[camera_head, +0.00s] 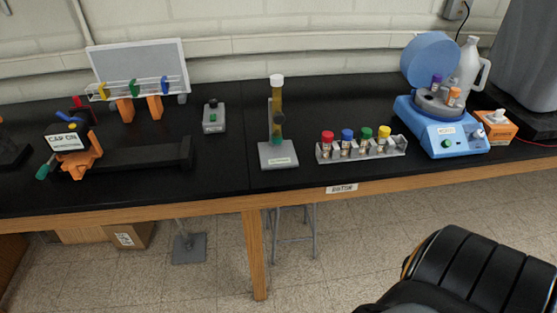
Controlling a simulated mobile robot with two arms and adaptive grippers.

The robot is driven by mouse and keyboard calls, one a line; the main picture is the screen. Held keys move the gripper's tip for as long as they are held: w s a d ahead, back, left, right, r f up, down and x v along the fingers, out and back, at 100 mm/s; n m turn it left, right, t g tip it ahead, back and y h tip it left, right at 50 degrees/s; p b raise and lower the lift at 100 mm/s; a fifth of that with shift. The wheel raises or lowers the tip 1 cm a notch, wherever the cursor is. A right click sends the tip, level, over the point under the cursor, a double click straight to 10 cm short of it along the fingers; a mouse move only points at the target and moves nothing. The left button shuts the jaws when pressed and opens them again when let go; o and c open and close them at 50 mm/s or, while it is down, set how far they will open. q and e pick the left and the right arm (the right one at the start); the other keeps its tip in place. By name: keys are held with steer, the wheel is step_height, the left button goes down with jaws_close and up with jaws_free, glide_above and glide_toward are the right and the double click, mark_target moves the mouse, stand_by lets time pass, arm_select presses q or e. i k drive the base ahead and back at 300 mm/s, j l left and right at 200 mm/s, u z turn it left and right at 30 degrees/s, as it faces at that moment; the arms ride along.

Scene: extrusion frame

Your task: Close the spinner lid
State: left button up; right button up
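The blue spinner (441,128) stands at the right part of the black bench. Its round blue lid (430,60) is open and tilted up at the back. Several tubes with purple and orange caps stand in the grey rotor (438,103) inside it. Neither of my grippers shows in the head view.
A white jug (469,70) stands close behind the spinner, and an orange box (495,126) sits at its right. A rack (361,148) of capped vials is to its left. A stand with a tall tube (277,125) is further left.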

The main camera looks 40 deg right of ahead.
mark_target(430, 53)
steer(key=z, duration=2.35)
steer(key=i+l+u, duration=0.1)
steer(key=l, duration=0.25)
steer(key=i+l, duration=0.25)
steer(key=l, duration=0.15)
steer(key=i+l+u, duration=0.15)
steer(key=l, duration=0.2)
steer(key=i+l+u, duration=0.1)
steer(key=l, duration=0.3)
steer(key=i+l+u, duration=0.1)
steer(key=l, duration=0.3)
steer(key=i+l, duration=0.15)
steer(key=l, duration=0.3)
steer(key=u, duration=0.05)
